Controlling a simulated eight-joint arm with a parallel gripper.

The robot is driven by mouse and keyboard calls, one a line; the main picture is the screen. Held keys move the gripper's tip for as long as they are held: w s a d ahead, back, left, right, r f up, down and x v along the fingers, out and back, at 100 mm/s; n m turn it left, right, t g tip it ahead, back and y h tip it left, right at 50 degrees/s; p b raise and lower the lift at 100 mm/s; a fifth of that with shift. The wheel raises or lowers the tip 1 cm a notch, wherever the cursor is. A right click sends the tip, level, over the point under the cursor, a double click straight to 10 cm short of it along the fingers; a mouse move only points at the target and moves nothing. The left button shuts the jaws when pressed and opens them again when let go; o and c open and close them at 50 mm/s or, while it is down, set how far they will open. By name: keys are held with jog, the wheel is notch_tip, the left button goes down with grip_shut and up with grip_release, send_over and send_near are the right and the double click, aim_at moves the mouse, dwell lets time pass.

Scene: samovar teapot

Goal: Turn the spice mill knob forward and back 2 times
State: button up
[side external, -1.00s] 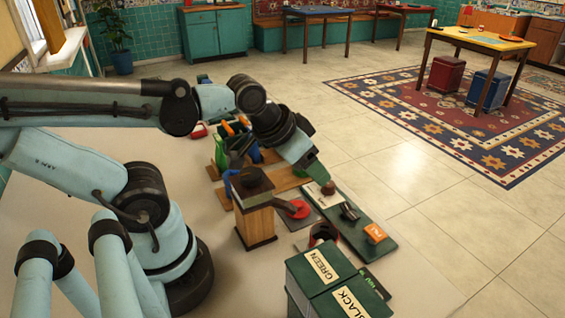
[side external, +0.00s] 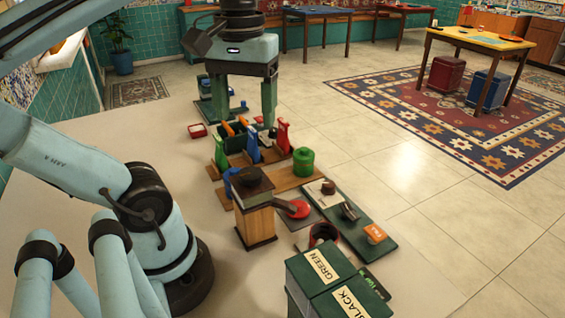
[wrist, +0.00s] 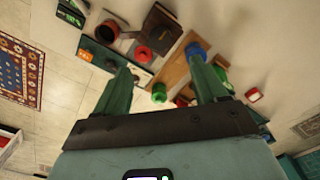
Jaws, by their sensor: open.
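A wooden box-shaped mill (side external: 256,222) with a dark top stands upright mid-table; it looks like the spice mill, but I cannot surely tell which part is its knob. A red round piece (side external: 299,209) with a brown handle lies beside it. A green round knob-like cylinder (side external: 303,162) stands upright on a wooden board behind them. In the wrist view the mill's dark top (wrist: 160,27), red piece (wrist: 143,53) and green cylinder (wrist: 158,92) show beyond the fingers. My gripper (side external: 245,122) is open and empty, pointing down above the back of the table, apart from these things.
Red, blue and green upright pieces (side external: 283,137) stand near my gripper. A green board (side external: 350,220) holds small dark parts and an orange label.

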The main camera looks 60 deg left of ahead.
aim_at(251, 173)
notch_tip(251, 173, down, 12)
jog(key=shift+r, duration=0.2)
dwell(0.4)
jog(key=c, duration=1.1)
jog(key=shift+o, duration=0.2)
